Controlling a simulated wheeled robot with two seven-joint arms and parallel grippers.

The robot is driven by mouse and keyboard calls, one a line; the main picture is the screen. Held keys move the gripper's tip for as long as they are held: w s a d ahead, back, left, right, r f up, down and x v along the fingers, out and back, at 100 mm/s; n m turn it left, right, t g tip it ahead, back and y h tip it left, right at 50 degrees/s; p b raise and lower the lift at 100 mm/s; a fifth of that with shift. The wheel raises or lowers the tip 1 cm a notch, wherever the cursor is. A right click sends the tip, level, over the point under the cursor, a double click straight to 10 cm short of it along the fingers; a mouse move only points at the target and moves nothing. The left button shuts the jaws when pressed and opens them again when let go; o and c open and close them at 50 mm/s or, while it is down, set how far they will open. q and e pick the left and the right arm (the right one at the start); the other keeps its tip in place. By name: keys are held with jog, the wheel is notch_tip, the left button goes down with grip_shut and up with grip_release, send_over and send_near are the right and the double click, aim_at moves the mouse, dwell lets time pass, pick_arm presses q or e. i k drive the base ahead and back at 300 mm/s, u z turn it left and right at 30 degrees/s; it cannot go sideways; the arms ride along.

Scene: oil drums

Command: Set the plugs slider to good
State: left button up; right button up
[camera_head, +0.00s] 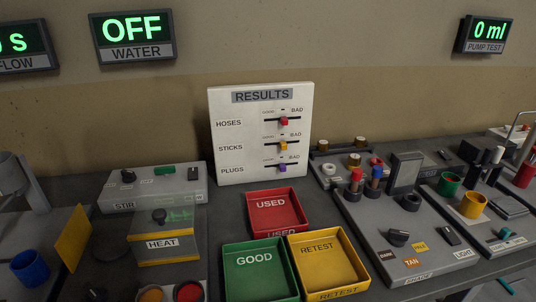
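The white RESULTS board (229,153) stands upright at the back of the bench, with three slider rows. The plugs slider is the lowest row, and its purple knob (282,168) sits near the middle of its short track. BAD is printed at the right end of that row; the small label at its left end is too small to read. The red hoses knob (284,121) and the yellow sticks knob (283,146) also sit near the middle of their tracks. Neither of my grippers shows in this view.
In front of the board stand a red USED tray (251,213), a green GOOD tray (230,280) and a yellow RETEST tray (349,252). STIR (145,204) and HEAT (150,247) units stand left. A grey panel (370,222) with bottles stands right.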

aim_at(283, 166)
jog(key=u, duration=0.15)
jog(key=k, duration=0.9)
jog(key=z, duration=1.45)
jog(key=i, duration=0.85)
jog(key=u, duration=0.5)
jog(key=i, duration=0.95)
jog(key=u, duration=0.8)
